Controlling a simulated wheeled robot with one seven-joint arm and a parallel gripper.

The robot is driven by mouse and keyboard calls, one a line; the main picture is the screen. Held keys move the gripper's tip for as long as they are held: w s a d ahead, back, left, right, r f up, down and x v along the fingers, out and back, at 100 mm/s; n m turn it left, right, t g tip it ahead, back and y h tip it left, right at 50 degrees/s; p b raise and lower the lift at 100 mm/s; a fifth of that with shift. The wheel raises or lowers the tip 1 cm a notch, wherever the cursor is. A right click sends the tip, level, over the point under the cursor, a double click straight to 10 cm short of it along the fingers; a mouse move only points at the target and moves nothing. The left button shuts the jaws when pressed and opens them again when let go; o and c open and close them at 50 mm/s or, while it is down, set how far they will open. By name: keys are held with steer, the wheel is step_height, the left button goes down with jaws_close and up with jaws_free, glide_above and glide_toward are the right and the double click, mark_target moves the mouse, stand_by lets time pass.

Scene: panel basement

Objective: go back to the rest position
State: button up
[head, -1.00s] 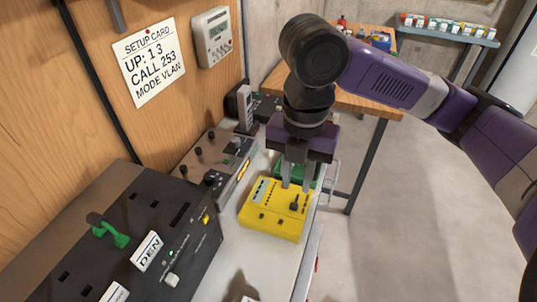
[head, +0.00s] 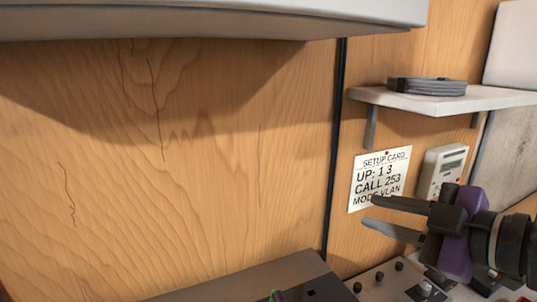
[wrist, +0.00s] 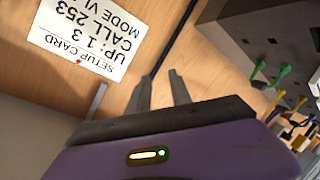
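My gripper (head: 369,211) is at the right of the head view, raised in front of the wood panel wall, with its fingers pointing left. The two fingers are apart with a clear gap and nothing between them. The wrist view shows the fingers (wrist: 159,75) against the wood wall, also empty. In the head view one fingertip overlaps the lower edge of the setup card (head: 379,180). The card also shows upside down in the wrist view (wrist: 90,32). Most of my arm is outside the head view.
A wall-mounted device (head: 441,170) hangs beside the card. Below are knobbed equipment (head: 385,284) and a dark box (head: 262,277). The wrist view shows a grey panel with coloured plugs (wrist: 284,71).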

step_height(320, 180, up, 10)
steer(key=d+f+m+t, duration=0.1)
steer(key=d+m+t, duration=0.1)
steer(key=m+t, duration=0.65)
steer(key=s+d+f+m+h, duration=0.3)
steer(key=s+f+m+h, duration=0.2)
steer(key=f+m+h, duration=0.2)
steer(key=s+d+f+m+h, duration=0.2)
steer(key=s+f+m+h, duration=0.3)
steer(key=f+m+h, duration=0.25)
steer(key=s+a+f+n+g+y, duration=0.3)
steer(key=s+a+f+n, duration=0.1)
steer(key=s+f, duration=0.7)
steer(key=s+a+f+n+g+y, duration=0.3)
steer(key=s+f+n+y, duration=0.1)
steer(key=s+f, duration=0.7)
steer(key=s, duration=0.3)
steer(key=shift+s+a+f, duration=0.15)
steer(key=shift+a+f, duration=0.1)
steer(key=shift+a, duration=0.15)
steer(key=shift+g, duration=0.25)
